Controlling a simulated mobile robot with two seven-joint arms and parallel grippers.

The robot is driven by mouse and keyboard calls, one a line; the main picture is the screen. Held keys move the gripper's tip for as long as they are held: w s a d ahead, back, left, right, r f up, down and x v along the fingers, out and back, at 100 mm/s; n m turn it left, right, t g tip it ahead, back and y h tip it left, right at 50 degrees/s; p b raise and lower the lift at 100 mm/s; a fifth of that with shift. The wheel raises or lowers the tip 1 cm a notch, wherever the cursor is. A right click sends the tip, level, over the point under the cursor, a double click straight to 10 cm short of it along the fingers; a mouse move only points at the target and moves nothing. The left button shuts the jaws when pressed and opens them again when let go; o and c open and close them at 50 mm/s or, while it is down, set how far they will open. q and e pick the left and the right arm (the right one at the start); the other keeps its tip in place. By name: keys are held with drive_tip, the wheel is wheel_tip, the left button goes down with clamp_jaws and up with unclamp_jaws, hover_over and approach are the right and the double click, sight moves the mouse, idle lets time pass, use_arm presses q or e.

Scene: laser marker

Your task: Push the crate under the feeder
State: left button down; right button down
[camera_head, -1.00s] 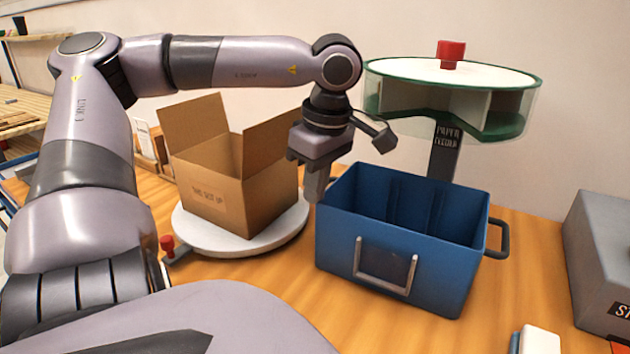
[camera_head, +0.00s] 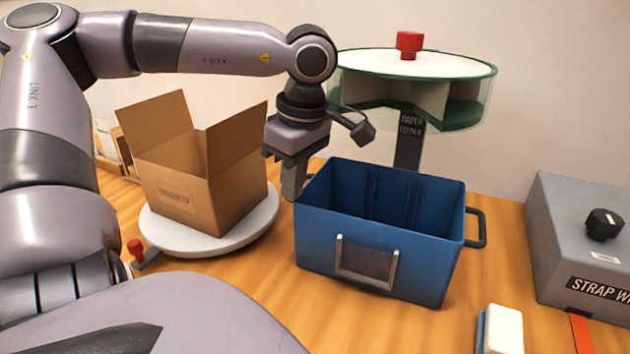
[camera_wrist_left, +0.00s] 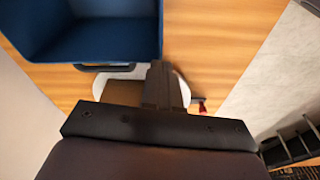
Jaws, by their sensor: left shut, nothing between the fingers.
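The blue open-topped crate (camera_head: 375,255) stands on the wooden bench, left of and in front of the paper feeder (camera_head: 412,88). The feeder is a round green-rimmed drum with a red knob, on a dark post (camera_head: 408,140). My left gripper (camera_head: 293,185) is shut and empty, pointing down close beside the crate's left end. In the left wrist view its fingers (camera_wrist_left: 160,82) are near the crate (camera_wrist_left: 100,38) and its dark end handle (camera_wrist_left: 105,68); contact is unclear. My right gripper is not in view.
An open cardboard box (camera_head: 190,185) sits on a white turntable (camera_head: 225,240) left of the crate. A grey strap machine (camera_head: 575,250) stands at the right, with a small white block (camera_head: 503,328) in front of it. Bench space between crate and machine is clear.

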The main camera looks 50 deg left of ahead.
sight(379, 228)
use_arm(q)
drive_tip(key=w+d+b, duration=0.1)
drive_tip(key=w+d, duration=0.2)
drive_tip(key=d, duration=0.8)
drive_tip(key=shift+w+d+r+b, duration=0.15)
drive_tip(key=shift+w+d+b, duration=0.1)
drive_tip(key=shift+b, duration=0.05)
